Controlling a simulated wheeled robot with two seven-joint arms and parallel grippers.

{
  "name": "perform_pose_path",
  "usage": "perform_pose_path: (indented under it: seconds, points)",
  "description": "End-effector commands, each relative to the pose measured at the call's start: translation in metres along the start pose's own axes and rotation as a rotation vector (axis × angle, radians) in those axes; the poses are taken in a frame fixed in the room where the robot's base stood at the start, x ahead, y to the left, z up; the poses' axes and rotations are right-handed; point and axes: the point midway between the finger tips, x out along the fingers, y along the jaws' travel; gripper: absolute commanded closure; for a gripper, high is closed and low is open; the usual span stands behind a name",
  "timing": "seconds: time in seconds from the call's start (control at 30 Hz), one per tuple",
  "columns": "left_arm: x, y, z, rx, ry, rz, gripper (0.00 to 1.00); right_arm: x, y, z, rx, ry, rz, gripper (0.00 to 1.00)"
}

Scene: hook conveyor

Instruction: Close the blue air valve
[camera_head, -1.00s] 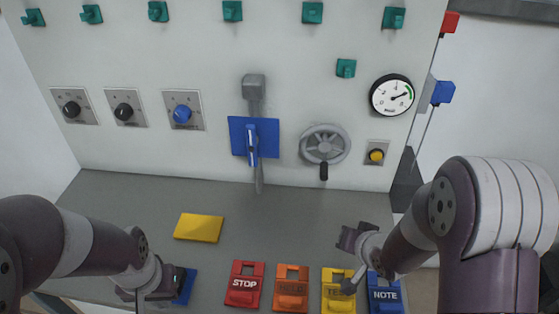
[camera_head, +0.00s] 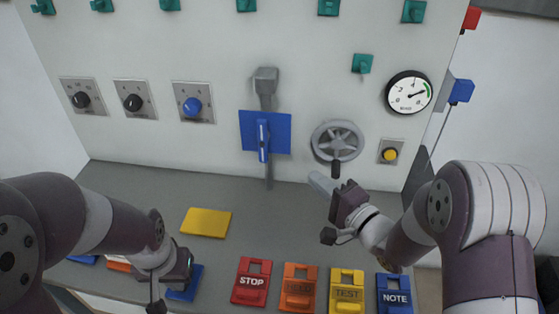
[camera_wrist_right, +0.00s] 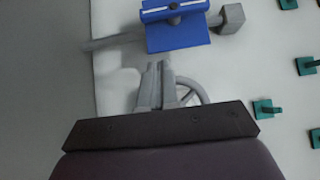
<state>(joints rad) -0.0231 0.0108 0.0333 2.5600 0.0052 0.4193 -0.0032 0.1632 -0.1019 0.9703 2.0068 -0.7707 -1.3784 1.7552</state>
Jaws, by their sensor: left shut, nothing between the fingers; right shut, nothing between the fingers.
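The blue air valve is a blue lever (camera_head: 263,141) in front of a blue plate (camera_head: 281,132) on a grey vertical pipe (camera_head: 269,176). The lever points down, in line with the pipe. In the right wrist view the blue plate (camera_wrist_right: 180,37) is at the top, beyond the fingertips. My right gripper (camera_head: 318,182) is shut and empty, below and right of the lever, near the handwheel and apart from the valve. Its fingers show in the right wrist view (camera_wrist_right: 158,66). My left gripper (camera_head: 188,268) is low at left, over the desk, its fingertips hard to make out.
The grey handwheel (camera_head: 338,141) with its dark handle is close to my right gripper. A gauge (camera_head: 409,92), a yellow button (camera_head: 390,154) and several knobs sit on the panel. Tags and a yellow plate (camera_head: 206,222) lie on the desk. The desk below the lever is clear.

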Motion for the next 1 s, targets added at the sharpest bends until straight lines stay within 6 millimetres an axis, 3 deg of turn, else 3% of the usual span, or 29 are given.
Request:
perform_pose_path:
  seconds: [0.37, 0.4, 0.63, 1.0]
  points:
    - [0.001, 0.0, 0.0, 0.0, 0.0, 0.0, 1.0, 0.081, 0.001, 0.002, 0.001, -0.003, 0.0, 1.0]
    - [0.0, 0.0, 0.0, 0.0, 0.0, 0.0, 1.0, 0.086, 0.0, 0.009, 0.001, -0.004, 0.0, 1.0]
    - [-0.001, 0.0, 0.0, 0.0, 0.0, 0.0, 1.0, 0.103, 0.0, 0.026, 0.001, -0.001, 0.001, 1.0]
    - [-0.001, 0.0, 0.0, 0.0, 0.0, 0.0, 1.0, 0.105, 0.001, 0.028, 0.0, 0.001, 0.001, 1.0]
